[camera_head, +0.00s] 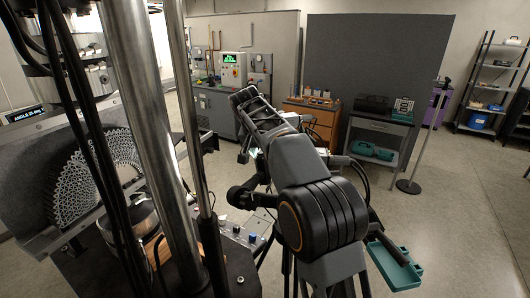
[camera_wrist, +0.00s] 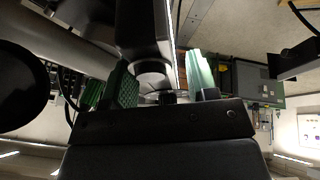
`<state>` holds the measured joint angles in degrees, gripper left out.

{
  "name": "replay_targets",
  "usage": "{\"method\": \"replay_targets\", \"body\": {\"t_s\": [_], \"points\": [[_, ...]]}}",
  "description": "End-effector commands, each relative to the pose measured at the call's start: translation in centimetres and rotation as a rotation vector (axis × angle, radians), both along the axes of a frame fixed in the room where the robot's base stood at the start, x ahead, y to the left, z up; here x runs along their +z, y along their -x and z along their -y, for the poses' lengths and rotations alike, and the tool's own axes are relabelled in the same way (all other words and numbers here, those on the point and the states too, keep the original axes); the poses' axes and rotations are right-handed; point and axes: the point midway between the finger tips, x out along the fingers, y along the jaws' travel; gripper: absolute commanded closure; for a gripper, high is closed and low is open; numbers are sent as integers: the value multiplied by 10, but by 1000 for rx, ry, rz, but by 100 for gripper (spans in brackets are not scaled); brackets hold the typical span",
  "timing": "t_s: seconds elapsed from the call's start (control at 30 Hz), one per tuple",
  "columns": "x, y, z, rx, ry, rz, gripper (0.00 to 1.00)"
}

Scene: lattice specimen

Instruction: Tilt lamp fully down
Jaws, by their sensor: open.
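My gripper (camera_wrist: 160,62) shows in the wrist view with its two green-padded fingers apart. A dark body with a rounded grey end (camera_wrist: 147,45) and a bright white strip along its right edge stands in the gap between the fingers as seen. It may be the lamp; I cannot tell whether the fingers touch it. In the head view, a small bright, greenish-white patch (camera_head: 253,153) shows beside my arm, perhaps the lamp's light. A black round-ended device (camera_head: 240,196) sits just below it. My gripper is mostly hidden there behind my arm, and the lamp's tilt is unclear.
A test machine with steel columns (camera_head: 150,130) and a round lattice specimen (camera_head: 90,170) stands at the left. A control panel with knobs (camera_head: 240,235) is below. A grey cart (camera_head: 375,135) and an orange cabinet (camera_head: 318,120) stand behind. Open floor lies at the right.

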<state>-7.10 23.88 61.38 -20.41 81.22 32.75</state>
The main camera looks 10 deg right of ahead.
Motion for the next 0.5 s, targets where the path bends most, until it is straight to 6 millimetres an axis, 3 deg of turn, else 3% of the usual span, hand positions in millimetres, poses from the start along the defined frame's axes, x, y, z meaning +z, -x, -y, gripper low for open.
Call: {"method": "replay_targets", "body": {"t_s": [0.5], "points": [[-10, -3, 4, 0, 0, 1, 47]]}}
